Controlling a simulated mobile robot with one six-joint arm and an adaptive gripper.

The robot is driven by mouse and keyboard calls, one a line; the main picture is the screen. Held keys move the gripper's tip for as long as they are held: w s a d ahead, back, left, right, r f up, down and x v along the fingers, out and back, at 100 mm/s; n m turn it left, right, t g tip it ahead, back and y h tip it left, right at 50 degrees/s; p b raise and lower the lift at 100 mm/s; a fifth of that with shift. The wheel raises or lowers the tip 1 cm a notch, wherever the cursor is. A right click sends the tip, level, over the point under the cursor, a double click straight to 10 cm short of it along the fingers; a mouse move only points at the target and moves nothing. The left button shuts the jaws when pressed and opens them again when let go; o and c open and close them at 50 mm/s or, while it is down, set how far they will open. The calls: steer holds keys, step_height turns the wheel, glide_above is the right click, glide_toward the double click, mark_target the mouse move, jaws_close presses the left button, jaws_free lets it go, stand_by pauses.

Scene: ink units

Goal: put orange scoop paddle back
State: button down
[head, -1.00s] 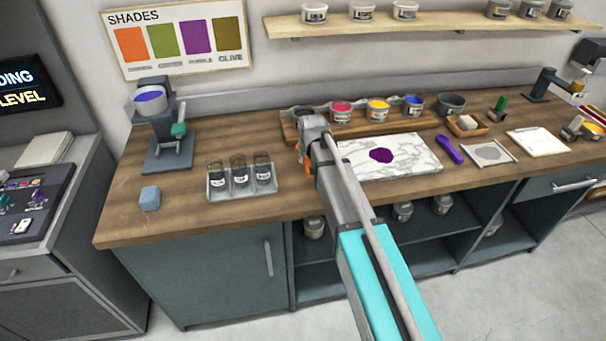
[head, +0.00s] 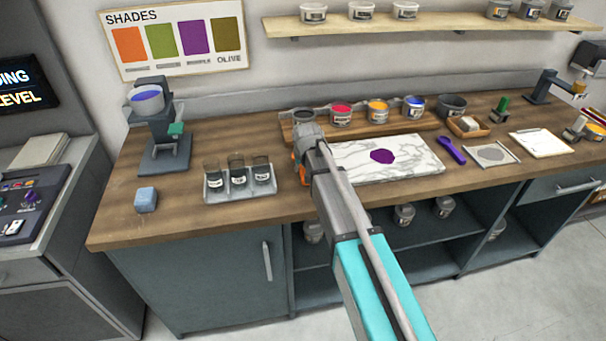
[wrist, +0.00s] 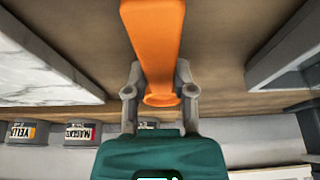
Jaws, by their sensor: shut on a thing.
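The orange scoop paddle (wrist: 153,40) is between the two fingers of my gripper (wrist: 159,85) in the wrist view, with its long flat part extending away over the wooden bench top. In the head view my gripper (head: 304,158) is over the bench, between the rack of dark jars and the marble slab. Only small orange bits of the paddle (head: 303,175) show beside the gripper there. The arm hides the rest of it. I cannot tell whether the paddle touches the bench.
The marble slab (head: 420,158) with a purple blot is right of my gripper. The jar rack (head: 215,193) is at left. Behind, paint tubs (head: 378,111) stand on a wooden board (head: 430,122). A purple paddle (head: 451,150) lies right of the slab. Bare bench shows near the front edge.

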steer(key=shift+f+b, duration=0.3)
steer(key=shift+f, duration=0.3)
steer(key=shift+f, duration=0.15)
steer(key=shift+c, duration=2.3)
jaws_free()
steer(key=p+v, duration=1.1)
steer(key=v, duration=0.1)
steer(key=shift+s, duration=0.1)
